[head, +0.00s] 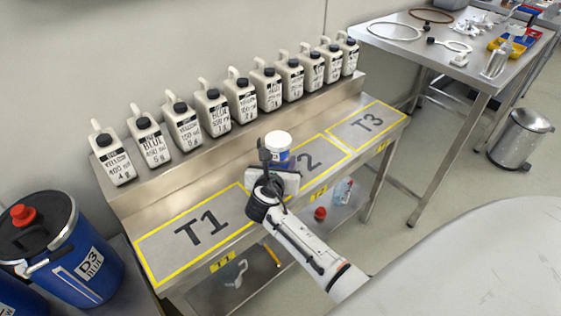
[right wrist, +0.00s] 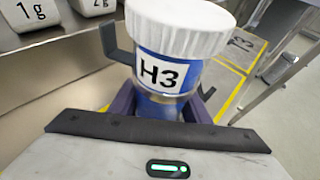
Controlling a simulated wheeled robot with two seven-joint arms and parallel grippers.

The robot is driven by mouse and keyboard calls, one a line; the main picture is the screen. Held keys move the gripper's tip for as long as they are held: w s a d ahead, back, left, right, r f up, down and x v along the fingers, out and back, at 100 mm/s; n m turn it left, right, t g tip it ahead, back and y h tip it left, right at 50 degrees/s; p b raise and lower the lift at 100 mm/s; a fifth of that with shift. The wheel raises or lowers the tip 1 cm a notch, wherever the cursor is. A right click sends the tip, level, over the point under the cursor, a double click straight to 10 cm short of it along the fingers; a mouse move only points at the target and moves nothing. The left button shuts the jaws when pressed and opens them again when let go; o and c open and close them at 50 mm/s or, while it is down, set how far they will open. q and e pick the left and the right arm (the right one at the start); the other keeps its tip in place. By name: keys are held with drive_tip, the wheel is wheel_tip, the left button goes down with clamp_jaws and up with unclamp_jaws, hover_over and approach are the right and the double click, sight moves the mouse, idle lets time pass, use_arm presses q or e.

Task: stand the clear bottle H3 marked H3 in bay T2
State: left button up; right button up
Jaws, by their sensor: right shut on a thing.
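The bottle H3 (head: 278,146) has a white cap and a blue band, and its H3 label shows in the right wrist view (right wrist: 163,73). My right gripper (head: 270,172) is shut around it and holds it upright. Bay T2 (head: 328,147) is a yellow-outlined area on the steel bench, partly hidden by the gripper. The bottle appears in front of the left part of T2 in the head view. Its base is hidden, so I cannot tell whether it touches the bench. My left gripper is not in view.
Bays T1 (head: 195,235) and T3 (head: 368,124) lie empty on either side. Several labelled jugs (head: 211,108) stand on the raised shelf behind. A blue drum (head: 65,250) is at the left. A lower shelf holds a red-capped bottle (head: 320,213).

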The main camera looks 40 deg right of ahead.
sight(276, 160)
drive_tip(key=o, duration=1.4)
drive_tip(key=shift+f, duration=0.1)
drive_tip(key=shift+s+a+r, duration=0.2)
drive_tip(key=shift+r, duration=0.1)
drive_tip(key=p+v, duration=0.1)
drive_tip(key=v, duration=0.6)
drive_tip(key=shift+f, duration=0.1)
